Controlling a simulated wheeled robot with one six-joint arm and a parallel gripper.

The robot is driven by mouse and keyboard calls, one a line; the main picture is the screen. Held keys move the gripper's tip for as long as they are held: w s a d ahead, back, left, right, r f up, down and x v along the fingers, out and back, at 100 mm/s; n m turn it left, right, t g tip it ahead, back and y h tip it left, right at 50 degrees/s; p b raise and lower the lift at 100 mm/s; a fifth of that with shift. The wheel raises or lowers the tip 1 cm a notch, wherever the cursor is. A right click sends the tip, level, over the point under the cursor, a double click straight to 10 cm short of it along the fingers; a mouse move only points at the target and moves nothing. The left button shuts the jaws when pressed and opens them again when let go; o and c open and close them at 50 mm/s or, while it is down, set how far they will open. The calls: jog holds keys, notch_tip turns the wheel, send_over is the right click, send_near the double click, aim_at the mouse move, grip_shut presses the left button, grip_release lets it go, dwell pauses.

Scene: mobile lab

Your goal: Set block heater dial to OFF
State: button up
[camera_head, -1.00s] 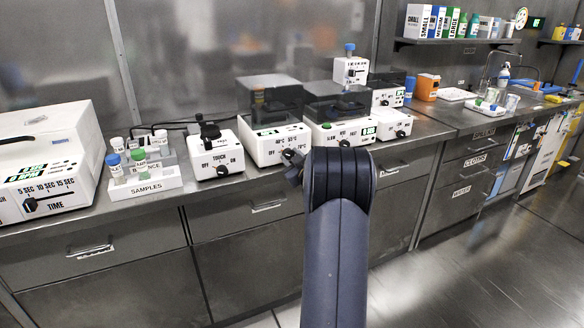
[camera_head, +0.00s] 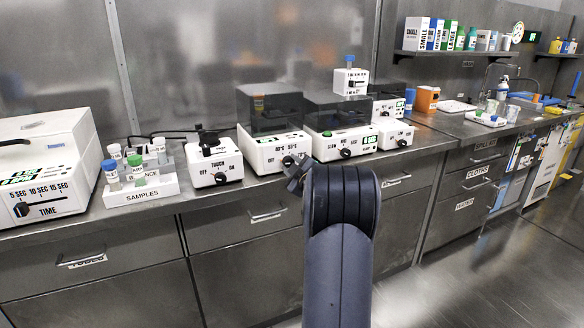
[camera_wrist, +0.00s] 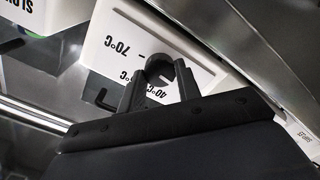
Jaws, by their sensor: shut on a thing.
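The block heater (camera_head: 262,152) is a white box with a dark lid, in the middle of the bench in the head view. The wrist view shows its white front panel (camera_wrist: 150,45) close up and turned, with 70°C and 40°C marks and a partly covered °C mark. Its dark round dial (camera_wrist: 160,67) sits between the fingers of my gripper (camera_wrist: 160,82), which is shut on it. In the head view my gripper (camera_head: 294,172) is at the heater's front, largely hidden by my arm.
A white touch mixer (camera_head: 213,166) stands left of the heater, and a white SAMPLES rack (camera_head: 142,193) with capped tubes is further left. Another lidded white device (camera_head: 330,148) stands close on the right. The floor before the drawers is clear.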

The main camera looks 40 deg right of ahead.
jog(key=o, duration=1)
jog(key=v, duration=1)
jog(key=shift+s+p, duration=0.35)
jog(key=shift+s, duration=0.05)
jog(key=shift+w, duration=0.15)
